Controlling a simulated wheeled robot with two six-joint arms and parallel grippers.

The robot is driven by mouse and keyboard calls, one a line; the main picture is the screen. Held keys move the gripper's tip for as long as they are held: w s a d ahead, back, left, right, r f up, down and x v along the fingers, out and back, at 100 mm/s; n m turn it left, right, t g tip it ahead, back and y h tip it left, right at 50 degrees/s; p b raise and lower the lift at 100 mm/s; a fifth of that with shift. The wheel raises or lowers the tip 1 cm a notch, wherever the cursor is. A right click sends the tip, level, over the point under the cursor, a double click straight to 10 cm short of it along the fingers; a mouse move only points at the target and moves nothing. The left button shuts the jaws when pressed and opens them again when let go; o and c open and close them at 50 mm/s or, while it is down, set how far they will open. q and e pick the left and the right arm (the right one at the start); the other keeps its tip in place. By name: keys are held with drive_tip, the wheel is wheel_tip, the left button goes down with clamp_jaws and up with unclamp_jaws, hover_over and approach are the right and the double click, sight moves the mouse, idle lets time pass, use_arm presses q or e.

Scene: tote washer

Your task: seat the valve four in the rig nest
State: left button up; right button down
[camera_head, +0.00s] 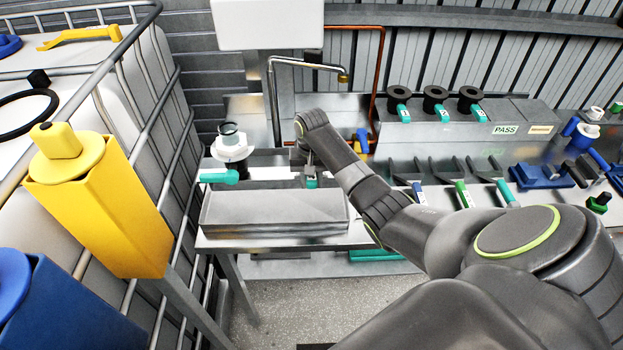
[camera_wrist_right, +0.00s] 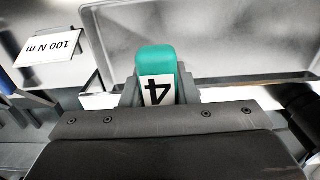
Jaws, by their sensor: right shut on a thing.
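My right gripper (camera_head: 311,176) is low over the bench, behind the long grey metal tray. In the right wrist view it is shut on the teal handle of valve four (camera_wrist_right: 156,60), which bears a white label with a black 4. The handle also shows as a small teal patch in the head view (camera_head: 312,183). The rest of the valve is hidden by my gripper and arm. A white fitting (camera_head: 232,152) with a clear cup and a teal handle stands to the left, apart from my gripper. I cannot tell the rig nest for certain. My left gripper is not in view.
The grey tray (camera_head: 275,208) lies at the bench's front edge. A faucet pipe (camera_head: 273,100) rises behind my gripper. Several black, teal-handled valves (camera_head: 434,99) stand on the right-hand rack, above forked holders (camera_head: 453,180). A yellow box (camera_head: 100,205) stands at left.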

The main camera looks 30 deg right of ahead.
drive_tip(key=shift+f, duration=0.15)
drive_tip(key=shift+c, duration=2.4)
unclamp_jaws()
drive_tip(key=shift+r, duration=4.5)
drive_tip(key=shift+f, duration=0.1)
